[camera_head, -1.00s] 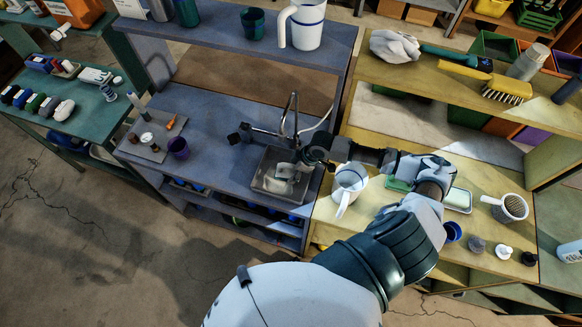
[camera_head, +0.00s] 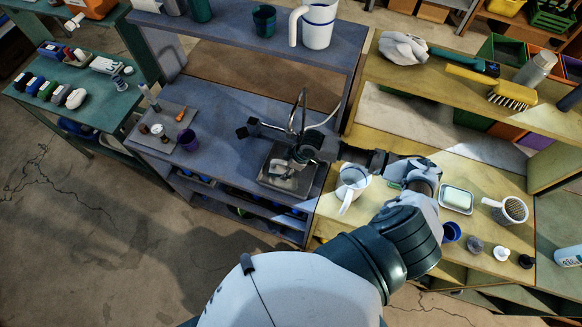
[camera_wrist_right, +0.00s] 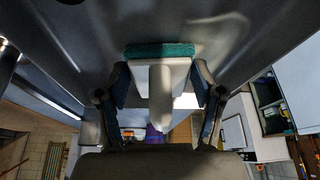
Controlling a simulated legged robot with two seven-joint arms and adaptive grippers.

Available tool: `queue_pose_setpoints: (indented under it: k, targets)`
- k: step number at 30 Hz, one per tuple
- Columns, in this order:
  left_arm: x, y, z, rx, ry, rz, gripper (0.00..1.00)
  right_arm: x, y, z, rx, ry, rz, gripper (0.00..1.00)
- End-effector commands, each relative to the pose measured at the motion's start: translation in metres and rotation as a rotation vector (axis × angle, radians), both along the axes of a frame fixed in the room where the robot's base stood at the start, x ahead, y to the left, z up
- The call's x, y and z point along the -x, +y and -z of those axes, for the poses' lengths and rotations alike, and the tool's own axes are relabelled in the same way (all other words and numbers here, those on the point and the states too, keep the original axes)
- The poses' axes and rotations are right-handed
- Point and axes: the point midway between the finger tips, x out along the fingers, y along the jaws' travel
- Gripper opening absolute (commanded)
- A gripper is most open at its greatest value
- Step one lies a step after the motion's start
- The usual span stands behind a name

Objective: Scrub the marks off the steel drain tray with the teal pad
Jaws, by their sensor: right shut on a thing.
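The steel drain tray (camera_head: 264,181) is set into the blue-grey bench below the tap. My right gripper (camera_head: 290,166) reaches over it from the right and covers part of it. In the right wrist view my right gripper (camera_wrist_right: 160,92) is shut on the pale handle block of the teal pad (camera_wrist_right: 160,49). The pad's face is at the grey tray surface (camera_wrist_right: 105,25); whether it presses on it is hard to tell. My left gripper is not in view.
The tap (camera_head: 300,110) rises just behind the tray. A white jug (camera_head: 352,177) stands close to the tray's right, under my forearm. A purple cup (camera_head: 188,140) and a small parts tray (camera_head: 160,128) are at left. A soap dish (camera_head: 457,199) lies right.

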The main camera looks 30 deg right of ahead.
Motion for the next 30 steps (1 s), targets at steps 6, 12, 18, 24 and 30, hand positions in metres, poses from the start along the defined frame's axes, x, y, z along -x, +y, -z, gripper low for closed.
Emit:
queue_pose_setpoints:
  k: [6, 12, 18, 24, 30]
  targets:
    - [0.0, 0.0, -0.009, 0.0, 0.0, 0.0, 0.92, 0.004, -0.004, 0.001, 0.002, 0.003, 0.0, 0.26]
    - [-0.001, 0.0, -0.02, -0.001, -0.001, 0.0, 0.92, 0.018, -0.016, -0.001, 0.004, 0.003, 0.0, 0.26]
    - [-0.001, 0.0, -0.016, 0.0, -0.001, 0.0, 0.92, 0.03, -0.026, 0.001, 0.002, 0.001, 0.0, 0.26]
    - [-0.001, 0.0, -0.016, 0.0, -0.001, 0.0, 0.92, 0.035, -0.022, 0.0, 0.0, 0.0, -0.001, 0.26]
    - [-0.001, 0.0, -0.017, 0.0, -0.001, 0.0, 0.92, 0.044, -0.011, 0.001, 0.0, 0.001, 0.0, 0.26]
